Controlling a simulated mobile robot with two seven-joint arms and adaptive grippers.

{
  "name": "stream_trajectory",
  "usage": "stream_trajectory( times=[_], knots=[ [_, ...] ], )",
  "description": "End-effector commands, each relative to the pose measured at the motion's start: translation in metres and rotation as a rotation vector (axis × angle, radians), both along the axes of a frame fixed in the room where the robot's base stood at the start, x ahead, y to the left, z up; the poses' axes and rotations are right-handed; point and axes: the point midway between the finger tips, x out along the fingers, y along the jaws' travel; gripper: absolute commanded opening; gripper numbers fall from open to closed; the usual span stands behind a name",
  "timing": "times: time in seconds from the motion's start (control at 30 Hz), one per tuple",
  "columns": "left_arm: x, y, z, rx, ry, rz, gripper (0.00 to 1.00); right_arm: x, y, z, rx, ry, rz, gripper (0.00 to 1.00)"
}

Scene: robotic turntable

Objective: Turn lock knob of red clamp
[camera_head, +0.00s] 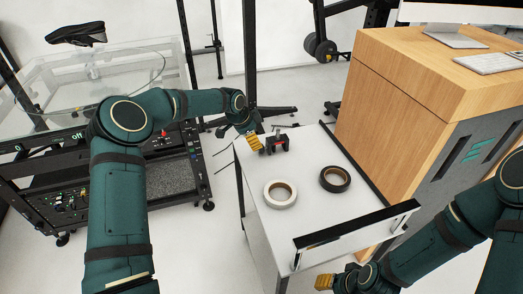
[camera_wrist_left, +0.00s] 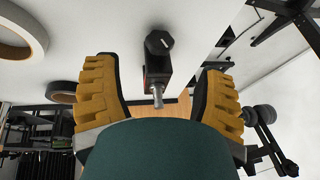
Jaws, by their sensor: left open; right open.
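The red clamp (camera_head: 280,146) stands near the far end of the white table and looks mostly black with a red part. In the left wrist view, the clamp's black knob (camera_wrist_left: 159,42) faces me, with a red body and a metal screw (camera_wrist_left: 157,95) beside it. My left gripper (camera_head: 256,142) is just left of the clamp. Its yellow fingers are spread on either side of the clamp in the wrist view, with gaps on both sides. My right gripper (camera_head: 325,282) is only partly visible at the bottom, low and far from the clamp.
A white tape roll (camera_head: 270,200) and a black tape roll (camera_head: 326,186) lie on the white table (camera_head: 302,218). A wooden cabinet (camera_head: 385,110) stands close on the right. A raised black-and-white bar (camera_head: 350,232) crosses the near end. A clear-walled machine (camera_head: 100,90) stands at left.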

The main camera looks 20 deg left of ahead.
Motion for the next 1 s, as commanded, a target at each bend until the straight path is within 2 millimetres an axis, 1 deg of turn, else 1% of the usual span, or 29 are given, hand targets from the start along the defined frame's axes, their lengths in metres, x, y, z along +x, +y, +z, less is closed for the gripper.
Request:
stream_trajectory(
  times=[0.03,0.2,0.4,0.6,0.87,0.9,0.97,1.0],
  knots=[
    [0.004,-0.003,-0.012,-0.002,0.001,-0.001,0.7,0.001,0.0,-0.004,0.0,-0.001,0.0,0.47],
    [0.015,-0.011,-0.042,-0.001,0.002,0.0,0.7,0.002,0.0,-0.01,-0.001,-0.004,-0.002,0.47],
    [0.024,-0.018,-0.067,-0.002,0.0,0.0,0.7,0.003,-0.001,-0.015,-0.002,-0.006,-0.003,0.47],
    [0.028,-0.02,-0.076,-0.001,0.0,0.001,0.7,0.003,-0.001,-0.016,-0.002,-0.008,-0.003,0.47],
    [0.029,-0.02,-0.077,0.0,0.0,0.001,0.7,0.003,-0.001,-0.016,-0.002,-0.008,-0.003,0.47],
    [0.029,-0.02,-0.077,0.0,0.0,0.001,0.68,0.003,-0.001,-0.016,-0.002,-0.008,-0.003,0.47],
    [0.029,-0.02,-0.077,0.0,0.0,0.001,0.47,0.003,-0.001,-0.016,-0.002,-0.008,-0.003,0.47],
    [0.029,-0.02,-0.077,0.0,0.0,0.001,0.33,0.003,-0.001,-0.016,-0.002,-0.008,-0.003,0.47]
  ],
)
